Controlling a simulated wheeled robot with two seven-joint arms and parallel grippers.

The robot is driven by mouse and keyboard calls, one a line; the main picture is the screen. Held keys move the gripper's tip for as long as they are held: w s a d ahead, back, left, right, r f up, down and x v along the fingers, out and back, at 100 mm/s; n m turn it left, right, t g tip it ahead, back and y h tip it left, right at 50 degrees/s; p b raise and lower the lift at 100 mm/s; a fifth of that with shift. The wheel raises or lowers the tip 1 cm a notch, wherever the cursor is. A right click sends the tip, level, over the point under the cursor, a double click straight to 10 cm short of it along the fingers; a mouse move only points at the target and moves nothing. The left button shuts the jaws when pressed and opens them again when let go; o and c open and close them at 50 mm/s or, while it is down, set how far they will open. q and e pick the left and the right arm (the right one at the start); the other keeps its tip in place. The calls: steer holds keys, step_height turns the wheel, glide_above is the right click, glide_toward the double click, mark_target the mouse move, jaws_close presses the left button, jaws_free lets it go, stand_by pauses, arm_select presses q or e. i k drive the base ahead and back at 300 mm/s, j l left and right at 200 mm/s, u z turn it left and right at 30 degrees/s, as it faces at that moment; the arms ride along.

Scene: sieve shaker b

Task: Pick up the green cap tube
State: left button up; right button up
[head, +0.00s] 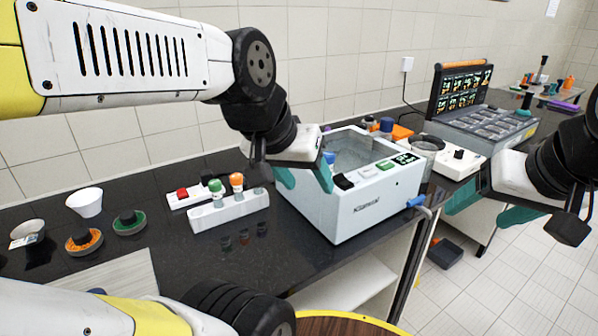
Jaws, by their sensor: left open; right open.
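The green cap tube (216,188) stands upright in a white rack (225,213) on the dark counter. An orange cap tube (237,181) stands just right of it in the same rack. My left gripper (305,177) is open and empty. In the picture it is to the right of the rack, in front of the white box-shaped machine, with its teal fingers apart. My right gripper (488,208) is open at the right side, far from the tubes, beyond the counter's right edge in the picture.
The white machine (362,208) stands right of the rack. A red-switched block (187,196) sits behind the rack. A white bowl (86,203) and two round dishes, orange (84,241) and green (129,222), are at left. Counter in front of the rack is clear.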

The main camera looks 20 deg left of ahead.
mark_target(215, 186)
steer(key=u, duration=1.45)
